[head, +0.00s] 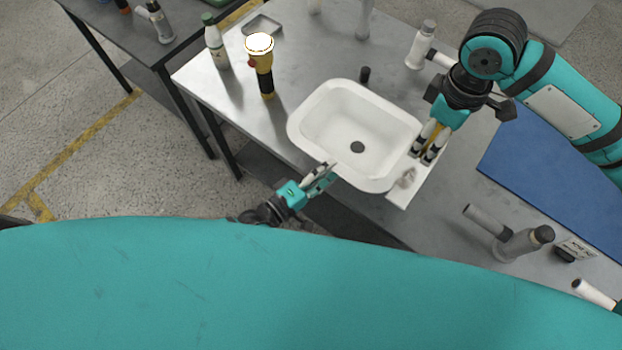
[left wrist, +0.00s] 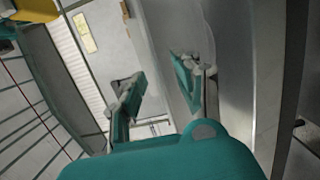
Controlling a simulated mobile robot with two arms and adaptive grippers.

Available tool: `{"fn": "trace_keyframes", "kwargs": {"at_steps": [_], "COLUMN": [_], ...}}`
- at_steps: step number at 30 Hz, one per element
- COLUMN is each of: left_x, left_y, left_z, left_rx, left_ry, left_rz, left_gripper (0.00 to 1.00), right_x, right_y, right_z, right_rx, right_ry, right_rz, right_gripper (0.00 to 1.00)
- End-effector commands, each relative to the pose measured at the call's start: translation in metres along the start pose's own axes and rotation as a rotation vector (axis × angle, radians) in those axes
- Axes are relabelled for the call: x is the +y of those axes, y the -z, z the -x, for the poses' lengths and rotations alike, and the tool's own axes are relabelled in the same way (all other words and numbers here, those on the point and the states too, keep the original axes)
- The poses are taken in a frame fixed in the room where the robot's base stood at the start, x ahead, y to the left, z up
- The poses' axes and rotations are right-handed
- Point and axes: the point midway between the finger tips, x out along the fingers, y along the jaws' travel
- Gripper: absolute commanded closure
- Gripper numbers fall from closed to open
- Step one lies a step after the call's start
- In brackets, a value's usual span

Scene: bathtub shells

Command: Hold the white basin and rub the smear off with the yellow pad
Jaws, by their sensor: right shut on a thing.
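The white basin (head: 340,100) lies on the metal table, with a dark drain in its floor. A greyish smear (head: 407,178) shows on the flat white ledge at its right side. My right gripper (head: 429,155) is shut on the yellow pad (head: 428,131), just above that ledge and a little behind the smear. The fingers hide much of the pad; I cannot tell if it touches the ledge. My left gripper (head: 325,172) is at the near left rim. In the left wrist view its fingers (left wrist: 160,85) stand apart, beside a pale basin wall (left wrist: 228,60).

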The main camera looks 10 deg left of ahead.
Motion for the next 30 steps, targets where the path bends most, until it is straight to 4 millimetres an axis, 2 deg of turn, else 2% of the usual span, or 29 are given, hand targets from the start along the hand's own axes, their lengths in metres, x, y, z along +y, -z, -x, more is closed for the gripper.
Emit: {"fn": "trace_keyframes", "kwargs": {"at_steps": [4,13,14,21,30], "left_x": [0.0003,0.0002,0.0002,0.0002,0.0001], "left_y": [-0.0002,0.0,0.0,0.0001,0.0001], "left_z": [-0.0107,-0.0129,-0.0128,-0.0126,-0.0125], "left_rx": [0.0,0.0,0.0,0.0,0.0], "left_ry": [-0.001,0.0,0.0,0.0,0.0], "left_rz": [-0.001,-0.001,-0.001,-0.001,-0.001], "left_gripper": [0.67,0.67,0.69,1.0,1.0], "right_x": [0.0,0.0,0.0,0.0,0.0], "right_y": [0.0,0.0001,0.0001,0.0001,0.0001], "right_z": [0.0001,0.0001,0.0001,0.0001,0.0001], "right_rx": [0.0,0.0,0.0,0.0,0.0], "right_ry": [0.0,0.0,0.0,0.0,0.0], "right_rz": [0.0,0.0,0.0,0.0,0.0], "right_gripper": [0.6,0.6,0.6,0.6,0.6]}}
